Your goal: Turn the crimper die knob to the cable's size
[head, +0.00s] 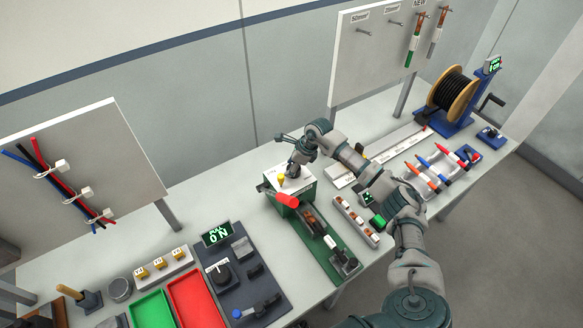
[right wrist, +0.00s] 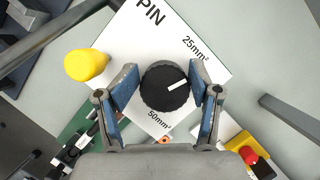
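The crimper (head: 290,183) is a green block with a white top plate, on the table's middle. Its black die knob (right wrist: 165,87) shows in the right wrist view, with a white pointer line aimed right and slightly up. The plate (right wrist: 130,42) bears "25mm²" above right of the knob, "50mm²" below it, and "PIN" at the top. My right gripper (right wrist: 165,84) has a finger on each side of the knob, seemingly touching it. In the head view, my right gripper (head: 297,165) is over the plate and hides the knob. My left gripper is not in view.
A red handle (head: 287,200) is in front of the crimper. A cable drum (head: 452,94) stands far right. Red (head: 198,297) and green (head: 153,309) trays lie front left. The table behind the crimper is clear.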

